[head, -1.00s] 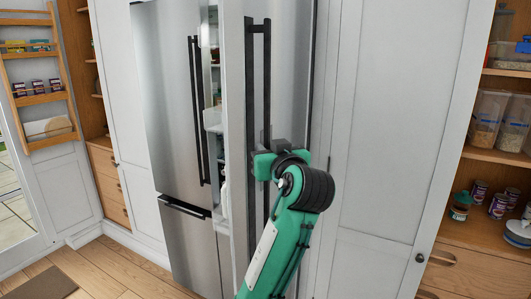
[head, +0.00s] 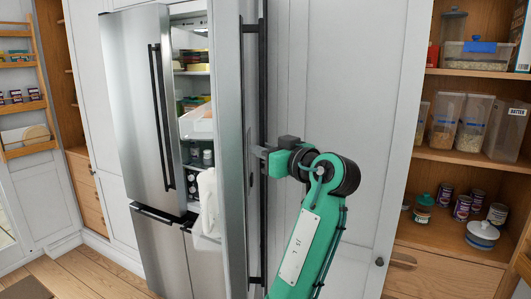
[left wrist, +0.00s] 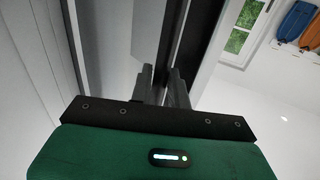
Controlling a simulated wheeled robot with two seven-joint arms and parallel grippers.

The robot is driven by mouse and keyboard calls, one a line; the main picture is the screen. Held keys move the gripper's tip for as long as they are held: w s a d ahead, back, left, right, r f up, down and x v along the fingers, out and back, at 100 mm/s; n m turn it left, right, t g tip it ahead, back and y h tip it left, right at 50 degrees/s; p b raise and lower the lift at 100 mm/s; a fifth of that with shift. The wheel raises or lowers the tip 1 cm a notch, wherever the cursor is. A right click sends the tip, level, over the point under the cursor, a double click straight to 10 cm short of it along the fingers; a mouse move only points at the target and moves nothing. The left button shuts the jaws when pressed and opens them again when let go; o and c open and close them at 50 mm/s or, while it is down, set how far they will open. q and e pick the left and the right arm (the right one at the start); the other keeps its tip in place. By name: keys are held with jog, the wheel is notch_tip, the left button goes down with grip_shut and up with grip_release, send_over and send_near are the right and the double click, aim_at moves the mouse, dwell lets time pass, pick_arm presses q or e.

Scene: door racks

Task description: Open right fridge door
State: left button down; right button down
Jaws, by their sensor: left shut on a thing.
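The right fridge door (head: 229,110) stands partly open, swung out toward me and seen nearly edge-on. Its long black vertical handle (head: 262,230) runs down its outer face. My left gripper (head: 261,153) is shut on this handle around mid-height. In the left wrist view the two fingers (left wrist: 166,88) are around the dark handle bar (left wrist: 185,40). The left fridge door (head: 140,100) is closed, with its own black handle (head: 162,120). My right gripper is not in view.
The opening shows fridge shelves with food and a white jug (head: 207,200). A tall white cabinet panel (head: 370,110) stands right of the door. Wooden shelves (head: 450,157) with containers and cans are at the far right.

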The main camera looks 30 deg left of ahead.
pick_arm(q)
jog(key=shift+w+d+r, duration=0.1)
jog(key=shift+w+r, duration=0.05)
jog(key=shift+r, duration=0.25)
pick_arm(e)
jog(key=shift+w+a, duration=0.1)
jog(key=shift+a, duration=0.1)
